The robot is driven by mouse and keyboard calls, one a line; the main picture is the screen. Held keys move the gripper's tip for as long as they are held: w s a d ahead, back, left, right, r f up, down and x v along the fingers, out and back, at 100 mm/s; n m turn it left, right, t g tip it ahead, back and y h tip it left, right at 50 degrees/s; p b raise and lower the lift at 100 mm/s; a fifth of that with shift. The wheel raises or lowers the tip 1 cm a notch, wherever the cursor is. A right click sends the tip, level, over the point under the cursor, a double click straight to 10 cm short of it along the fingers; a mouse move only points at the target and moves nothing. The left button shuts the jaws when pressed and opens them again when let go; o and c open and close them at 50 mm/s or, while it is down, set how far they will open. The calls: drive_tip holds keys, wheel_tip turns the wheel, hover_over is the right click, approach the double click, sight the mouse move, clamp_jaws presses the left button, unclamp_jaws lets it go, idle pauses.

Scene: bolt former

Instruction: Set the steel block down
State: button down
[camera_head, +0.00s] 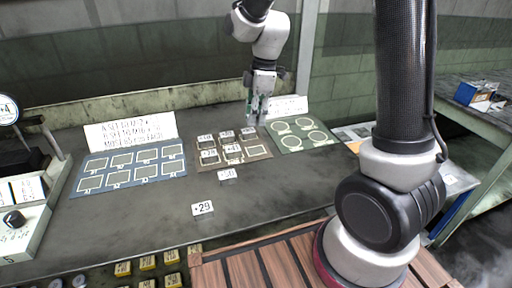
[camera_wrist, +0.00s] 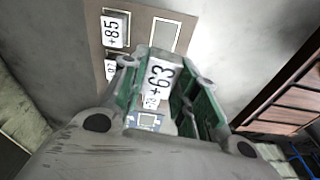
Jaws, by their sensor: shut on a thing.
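My gripper (camera_head: 258,116) hangs over the right part of the brown mat (camera_head: 263,150) in the head view. In the wrist view its green-padded fingers (camera_wrist: 158,88) are shut on a steel block with a white label reading +63 (camera_wrist: 160,80). In the head view the held block is too small and covered to make out clearly. The brown mat bears several labelled blocks in outlined cells. In the wrist view, a block labelled +85 (camera_wrist: 115,29) sits in one cell, beside an empty outlined cell (camera_wrist: 165,35). I cannot tell whether the held block touches anything below.
A blue mat (camera_head: 130,171) with several outlined cells lies left, and a green mat (camera_head: 289,143) with ring outlines lies right. Two labelled blocks, one reading +29 (camera_head: 202,208), stand on the bare bench in front. White signs (camera_head: 130,131) stand behind. The front middle bench is mostly clear.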

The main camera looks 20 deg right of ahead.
sight(255, 151)
drive_tip(key=shift+n, duration=0.3)
drive_tip(key=shift+s+d+f, duration=0.1)
drive_tip(key=shift+s+f, duration=0.05)
drive_tip(key=shift+f, duration=0.15)
drive_tip(key=shift+n, duration=0.3)
wheel_tip(255, 151, down, 9)
drive_tip(key=shift+f, duration=0.2)
drive_tip(key=shift+f, duration=0.1)
drive_tip(key=c, duration=1.1)
unclamp_jaws()
